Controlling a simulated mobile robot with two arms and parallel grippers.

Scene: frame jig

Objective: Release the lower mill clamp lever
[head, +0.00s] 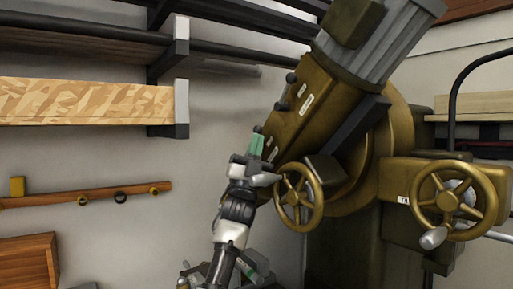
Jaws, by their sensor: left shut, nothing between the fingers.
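The mill is a large brass-coloured machine with a tilted head (310,95). Dark knob-ended levers stick out along the left side of the head, an upper one (291,77) and a lower one (281,106). A further small knob (258,129) shows near the head's lower end. I cannot tell which is the lower clamp lever. My left gripper (262,160), with a green part on it, is shut and empty. It is at the lower left end of the head, left of a spoked handwheel (299,197). Whether it touches the mill is unclear. My right gripper is not seen.
A second handwheel (453,202) with a grey handle is at right. A shelf with a wooden board (85,102) projects from the wall at left, above a wooden peg rail (85,195). Grey and green parts at bottom centre are unclear. The wall between rail and arm is clear.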

